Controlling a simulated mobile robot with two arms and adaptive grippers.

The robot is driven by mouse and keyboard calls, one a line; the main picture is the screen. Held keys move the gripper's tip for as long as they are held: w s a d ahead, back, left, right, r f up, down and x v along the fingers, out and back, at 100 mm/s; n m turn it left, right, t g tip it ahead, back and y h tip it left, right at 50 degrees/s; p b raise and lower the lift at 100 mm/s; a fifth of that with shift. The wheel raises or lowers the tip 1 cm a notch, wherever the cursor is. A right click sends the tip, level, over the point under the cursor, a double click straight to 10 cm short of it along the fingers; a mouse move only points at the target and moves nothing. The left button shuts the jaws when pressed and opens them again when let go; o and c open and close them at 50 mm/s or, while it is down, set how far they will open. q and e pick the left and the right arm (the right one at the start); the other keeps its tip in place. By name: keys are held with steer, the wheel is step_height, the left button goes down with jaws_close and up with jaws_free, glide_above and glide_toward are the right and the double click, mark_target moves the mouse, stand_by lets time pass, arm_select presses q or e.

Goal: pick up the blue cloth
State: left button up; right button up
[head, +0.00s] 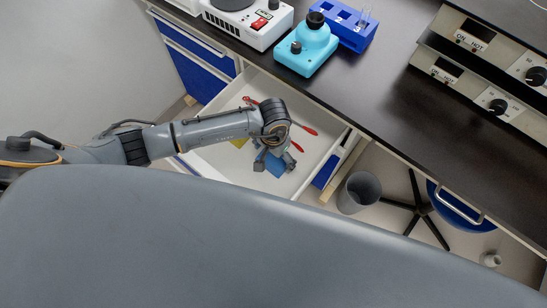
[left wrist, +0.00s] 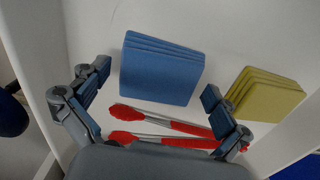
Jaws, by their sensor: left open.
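A stack of folded blue cloths (left wrist: 160,70) lies in an open white drawer. In the left wrist view it is at the upper middle, ahead of the fingers and apart from them. In the head view part of the blue cloth (head: 276,167) shows beside the fingers; the rest is hidden by my arm. My left gripper (left wrist: 152,98) is open and empty, its two fingers spread to either side of the view. In the head view the left gripper (head: 272,160) reaches down into the drawer. My right gripper is not in view.
Red-tipped tongs (left wrist: 165,125) and folded yellow cloths (left wrist: 265,94) lie in the drawer (head: 215,158). The drawer walls surround the gripper. The dark counter (head: 385,95) overhangs behind, bearing a turquoise device (head: 306,48) and a blue rack (head: 352,28). A grey bin (head: 358,193) stands at right.

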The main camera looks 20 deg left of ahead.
mark_target(273, 158)
arm_select(q)
steer(key=shift+c, duration=0.4)
steer(key=c, duration=0.8)
step_height(273, 158, up, 10)
steer(key=shift+r, duration=0.1)
